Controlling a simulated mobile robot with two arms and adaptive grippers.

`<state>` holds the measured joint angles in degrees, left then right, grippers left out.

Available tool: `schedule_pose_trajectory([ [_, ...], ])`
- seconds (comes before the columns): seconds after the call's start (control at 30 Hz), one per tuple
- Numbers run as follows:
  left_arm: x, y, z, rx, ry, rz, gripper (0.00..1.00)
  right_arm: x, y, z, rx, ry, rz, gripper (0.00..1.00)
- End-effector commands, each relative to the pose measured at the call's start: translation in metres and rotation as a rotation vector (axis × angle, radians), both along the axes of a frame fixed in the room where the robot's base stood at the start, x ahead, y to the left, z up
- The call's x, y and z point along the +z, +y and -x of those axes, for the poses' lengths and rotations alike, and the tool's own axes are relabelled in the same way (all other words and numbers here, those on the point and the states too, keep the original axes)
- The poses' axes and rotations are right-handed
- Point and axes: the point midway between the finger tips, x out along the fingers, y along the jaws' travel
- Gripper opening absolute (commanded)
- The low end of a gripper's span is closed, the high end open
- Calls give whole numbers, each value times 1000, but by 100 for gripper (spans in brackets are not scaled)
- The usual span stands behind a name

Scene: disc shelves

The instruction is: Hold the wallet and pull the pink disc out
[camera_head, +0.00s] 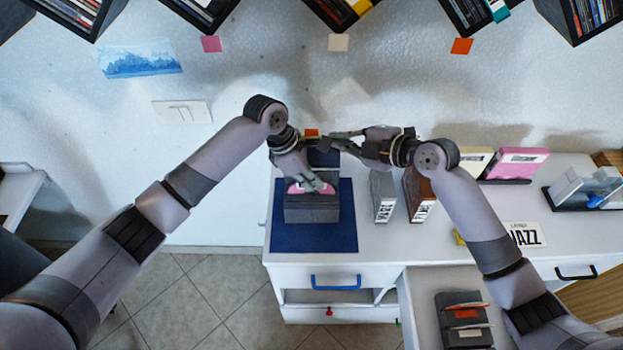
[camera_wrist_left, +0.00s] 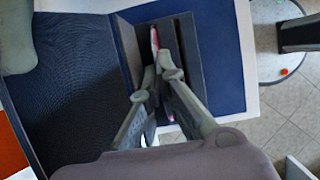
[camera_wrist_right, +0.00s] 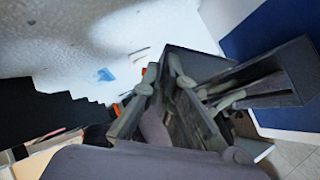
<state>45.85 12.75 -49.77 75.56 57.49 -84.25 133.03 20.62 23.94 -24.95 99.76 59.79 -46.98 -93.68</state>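The dark grey wallet (camera_head: 312,213) stands open on a blue mat (camera_head: 285,238), its cover (camera_head: 323,159) folded back towards the wall. The pink disc (camera_head: 328,189) sits upright in it, its upper part showing. In the left wrist view the disc (camera_wrist_left: 154,40) is seen edge-on between dark sleeves. My left gripper (camera_head: 316,184) reaches down over the disc, and its fingers (camera_wrist_left: 158,82) are closed on either side of it. My right gripper (camera_head: 328,144) is at the top edge of the cover, its fingers (camera_wrist_right: 163,75) closed about that edge. The disc's lower part is hidden.
A grey case (camera_head: 383,196) and a brown case (camera_head: 418,194) stand right of the mat. A pink box (camera_head: 516,163), a JAZZ label (camera_head: 526,235) and a rack (camera_head: 585,188) are further right. An open drawer (camera_head: 425,318) holds a dark wallet (camera_head: 464,320). Shelves hang above.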

Motion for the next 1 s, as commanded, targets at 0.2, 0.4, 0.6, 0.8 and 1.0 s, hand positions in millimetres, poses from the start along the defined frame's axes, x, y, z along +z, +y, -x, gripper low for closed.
schedule_pose_trajectory([
  [0.2,12,-1,-1,1,-3,3,0,-1,0,0,0,2,1,0],
  [0.4,22,-1,-1,0,-3,2,0,-1,0,0,0,2,1,0],
  [0.6,32,-1,-1,0,-3,2,0,-1,0,0,0,2,1,0],
  [0.8,42,0,-1,1,-3,2,0,-1,0,0,0,2,1,0],
  [1.0,52,-1,-1,0,-3,2,0,-1,0,0,0,2,1,0],
])
